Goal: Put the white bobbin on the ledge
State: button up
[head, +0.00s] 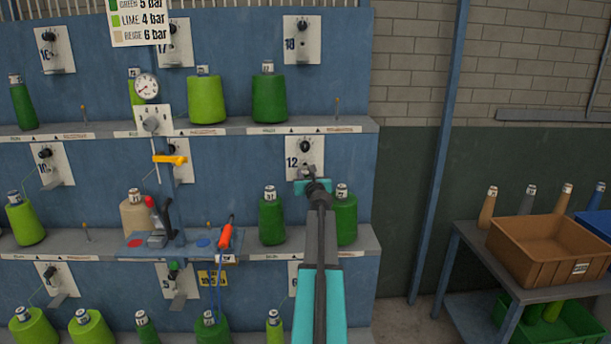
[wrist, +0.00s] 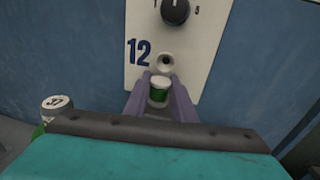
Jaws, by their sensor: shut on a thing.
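My gripper (head: 310,176) is in front of the number 12 panel (head: 291,150), above the middle ledge (head: 371,243). No plainly white bobbin shows. Green bobbins (head: 271,222) (head: 346,222) stand on the ledge left and right of my arm, the right one partly covered. A beige bobbin (head: 133,219) stands farther left.
A bracket tray (head: 137,252) with an orange-handled tool (head: 226,236) juts out at the ledge's left. A gauge (head: 146,86) with a yellow handle (head: 170,159) stands above. At right, a table holds a brown crate (head: 545,268). A blue post (head: 440,160) stands between.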

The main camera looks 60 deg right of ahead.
jog(key=shift+f, duration=0.15)
jog(key=o, duration=1)
jog(key=shift+s, duration=0.1)
jog(key=shift+b+v, duration=0.85)
jog(key=shift+v, duration=5.1)
